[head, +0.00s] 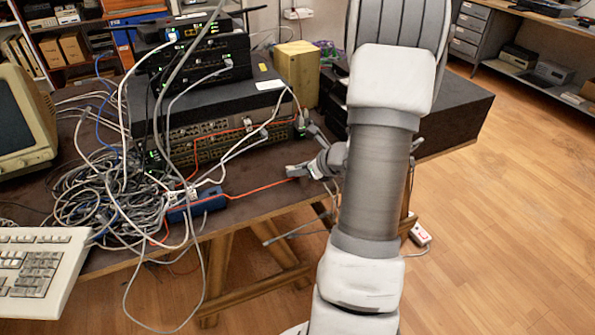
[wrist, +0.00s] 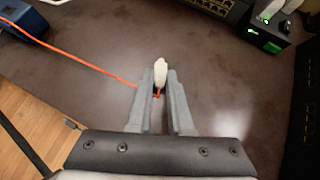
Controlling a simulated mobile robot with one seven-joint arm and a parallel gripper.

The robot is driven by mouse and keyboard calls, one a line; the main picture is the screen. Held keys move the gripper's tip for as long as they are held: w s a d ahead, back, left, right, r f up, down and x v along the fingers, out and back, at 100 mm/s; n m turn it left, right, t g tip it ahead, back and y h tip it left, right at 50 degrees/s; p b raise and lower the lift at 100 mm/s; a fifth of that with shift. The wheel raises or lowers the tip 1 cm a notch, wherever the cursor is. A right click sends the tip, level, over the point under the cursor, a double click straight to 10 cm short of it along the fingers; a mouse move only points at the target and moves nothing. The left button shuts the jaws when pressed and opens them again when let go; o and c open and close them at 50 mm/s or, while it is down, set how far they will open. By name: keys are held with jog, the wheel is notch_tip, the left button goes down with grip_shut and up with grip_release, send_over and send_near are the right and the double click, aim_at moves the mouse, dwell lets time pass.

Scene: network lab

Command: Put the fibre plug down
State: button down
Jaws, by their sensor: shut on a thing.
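The fibre plug (wrist: 161,72) is a small cream-white piece with an orange cable, seen between the fingertips in the wrist view. My gripper (wrist: 160,84) is shut on it over the dark brown table (wrist: 85,85). I cannot tell whether the plug touches the tabletop. In the head view my gripper (head: 291,173) is over the table's right front part, and the plug is too small to make out. The orange fibre cable (head: 255,187) runs left from my gripper to a blue box (head: 200,203) near the table's front edge.
A small green-lit box (wrist: 268,36) stands beyond the plug, to the right. Rack switches (head: 215,140) stand behind. A grey cable tangle (head: 105,195) and a keyboard (head: 40,265) are at left.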

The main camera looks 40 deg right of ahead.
jog(key=shift+s+f+b, duration=0.15)
jog(key=shift+f+b, duration=0.5)
jog(key=shift+b, duration=0.05)
jog(key=c, duration=0.8)
grip_release()
jog(key=shift+a+f, duration=0.1)
jog(key=shift+f, duration=0.05)
jog(key=shift+c, duration=0.2)
jog(key=shift+a, duration=0.1)
jog(key=shift+r+p, duration=0.6)
jog(key=shift+p, duration=0.15)
jog(key=p+v, duration=0.3)
jog(key=v, duration=0.9)
jog(key=shift+r, duration=0.2)
